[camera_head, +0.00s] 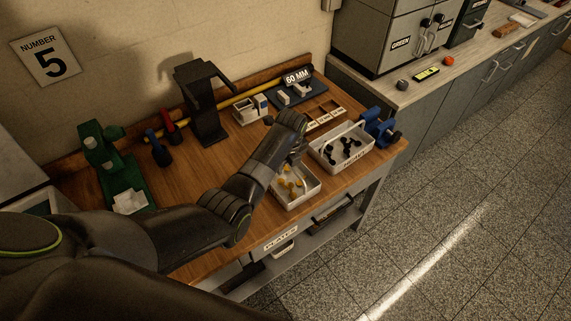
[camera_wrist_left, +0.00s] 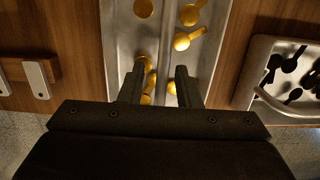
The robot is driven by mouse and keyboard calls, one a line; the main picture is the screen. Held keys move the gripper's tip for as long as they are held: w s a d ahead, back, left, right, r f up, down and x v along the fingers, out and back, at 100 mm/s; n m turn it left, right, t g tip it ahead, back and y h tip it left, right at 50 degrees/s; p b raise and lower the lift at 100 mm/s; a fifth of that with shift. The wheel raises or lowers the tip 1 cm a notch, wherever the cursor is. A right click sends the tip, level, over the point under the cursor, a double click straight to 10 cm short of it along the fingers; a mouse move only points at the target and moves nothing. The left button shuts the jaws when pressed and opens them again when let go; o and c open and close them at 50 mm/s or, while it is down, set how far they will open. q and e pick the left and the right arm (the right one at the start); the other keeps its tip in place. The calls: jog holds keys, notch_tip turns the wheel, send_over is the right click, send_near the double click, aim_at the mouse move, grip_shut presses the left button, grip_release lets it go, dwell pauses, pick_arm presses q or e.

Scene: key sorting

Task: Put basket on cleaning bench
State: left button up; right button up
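A light metal basket (camera_head: 309,188) with brass keys stands near the front edge of the wooden bench (camera_head: 225,165). My left gripper (camera_head: 297,160) is above this basket, pointing down. In the left wrist view the basket (camera_wrist_left: 117,40) lies under the gripper, with brass keys inside. The two fingers of the gripper (camera_wrist_left: 161,88) are apart, with a thin grey bar, seemingly the basket's handle, between them. I cannot tell whether they touch it. A second white basket (camera_head: 323,160), with a handle and black keys, stands to the right. I cannot tell which surface is the cleaning bench. My right gripper is not in view.
A black stand (camera_head: 205,115), a green machine (camera_head: 100,150) and a blue clamp (camera_head: 379,127) stand on the bench. Small trays (camera_head: 325,116) lie behind the baskets. A counter (camera_head: 450,75) with grey cabinets runs along the back right. The speckled floor (camera_head: 460,210) is clear.

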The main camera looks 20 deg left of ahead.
pick_arm(q)
jog(key=r, duration=0.8)
jog(key=d+r, duration=0.1)
jog(key=r, duration=0.3)
jog(key=shift+s+d+r, duration=0.1)
jog(key=shift+s, duration=0.3)
